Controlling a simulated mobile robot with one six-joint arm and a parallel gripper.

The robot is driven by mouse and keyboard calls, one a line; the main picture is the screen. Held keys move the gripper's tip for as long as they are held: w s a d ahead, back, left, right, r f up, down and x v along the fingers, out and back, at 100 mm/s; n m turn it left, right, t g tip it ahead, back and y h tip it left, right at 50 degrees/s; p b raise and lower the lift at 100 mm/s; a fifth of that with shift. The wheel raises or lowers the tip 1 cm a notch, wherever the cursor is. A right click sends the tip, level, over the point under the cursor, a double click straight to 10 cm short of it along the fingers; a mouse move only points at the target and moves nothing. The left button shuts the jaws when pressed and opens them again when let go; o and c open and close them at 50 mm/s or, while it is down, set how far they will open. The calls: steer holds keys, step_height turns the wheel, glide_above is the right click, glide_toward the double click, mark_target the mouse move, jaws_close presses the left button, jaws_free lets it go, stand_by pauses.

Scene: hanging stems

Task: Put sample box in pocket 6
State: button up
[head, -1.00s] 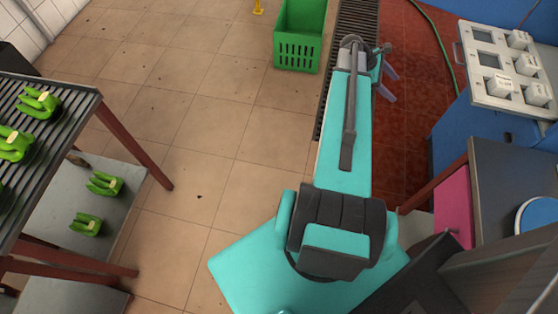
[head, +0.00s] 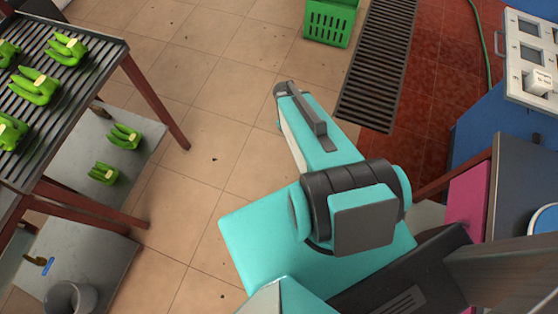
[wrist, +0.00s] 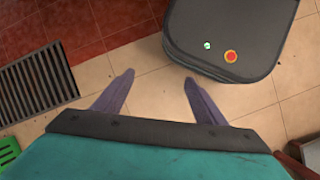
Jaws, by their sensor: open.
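A pale tray (head: 513,58) with dark square pockets stands at the upper right of the head view, cut off by the right edge. A white sample box (head: 540,82) with small lettering sits at its near end; the lettering is too small to read. I cannot tell which pocket is number 6. My gripper (wrist: 158,80) is open and empty in the wrist view, with its two fingers spread over the floor. In the head view my arm hides it. No box is near the fingers.
A green crate (head: 330,22) and a floor drain (head: 380,60) lie ahead. A blue cabinet (head: 470,125) is at right. The tiled floor between is clear.

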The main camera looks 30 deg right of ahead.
steer(key=s+a+f+m+y, duration=0.1)
steer(key=s+a+f, duration=0.1)
steer(key=s+a, duration=0.3)
steer(key=s+a+f+m+g+y, duration=0.1)
steer(key=s+a, duration=0.4)
steer(key=a, duration=0.5)
steer(key=shift+f+m, duration=0.4)
steer(key=shift+f, duration=0.1)
steer(key=shift+f+g+b, duration=0.3)
steer(key=shift+f+b, duration=0.35)
steer(key=shift+b, duration=0.1)
steer(key=c, duration=0.9)
steer(key=shift+o, duration=0.2)
